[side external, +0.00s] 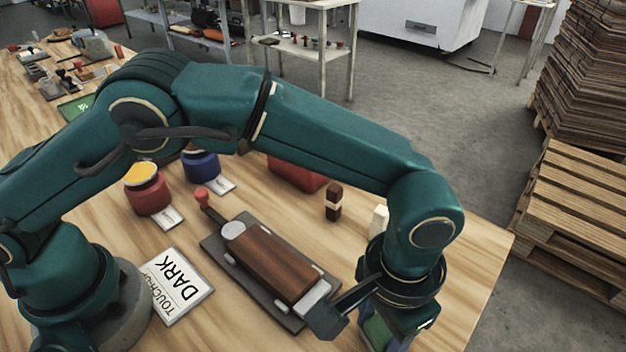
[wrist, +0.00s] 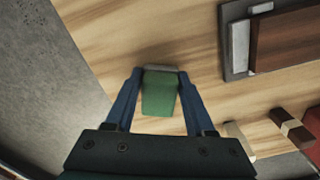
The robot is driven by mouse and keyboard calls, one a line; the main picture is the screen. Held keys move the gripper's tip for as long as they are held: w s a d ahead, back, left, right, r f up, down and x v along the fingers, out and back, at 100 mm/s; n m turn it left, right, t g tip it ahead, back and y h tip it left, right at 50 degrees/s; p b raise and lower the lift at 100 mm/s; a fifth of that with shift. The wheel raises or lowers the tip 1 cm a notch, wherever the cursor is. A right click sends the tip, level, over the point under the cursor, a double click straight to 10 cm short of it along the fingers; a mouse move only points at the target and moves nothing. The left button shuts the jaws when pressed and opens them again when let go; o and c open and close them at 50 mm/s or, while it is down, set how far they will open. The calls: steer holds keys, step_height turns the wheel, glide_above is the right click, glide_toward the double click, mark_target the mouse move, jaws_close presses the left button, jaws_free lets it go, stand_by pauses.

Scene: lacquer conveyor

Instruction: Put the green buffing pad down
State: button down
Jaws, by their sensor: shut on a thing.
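The green buffing pad (wrist: 159,95) shows between the two blue fingers of my gripper (wrist: 157,85) in the wrist view, with a greyish edge at its far end. My gripper is shut on it, over bare wooden table. In the side external view my gripper (side external: 382,325) is at the lower right, beside the near end of the dark board, and a bit of the green pad (side external: 376,332) shows between the fingers. I cannot tell how high the pad is above the table.
A brown wooden block (side external: 272,262) is clamped on a dark board (side external: 218,250). A brown-and-cream small block (side external: 334,203) and a white block (side external: 379,220) stand behind my gripper. Red (side external: 148,192) and blue (side external: 201,164) jars and a DARK card (side external: 177,285) are left. The table's right edge is close.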

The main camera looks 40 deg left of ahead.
steer(key=shift+f, duration=0.55)
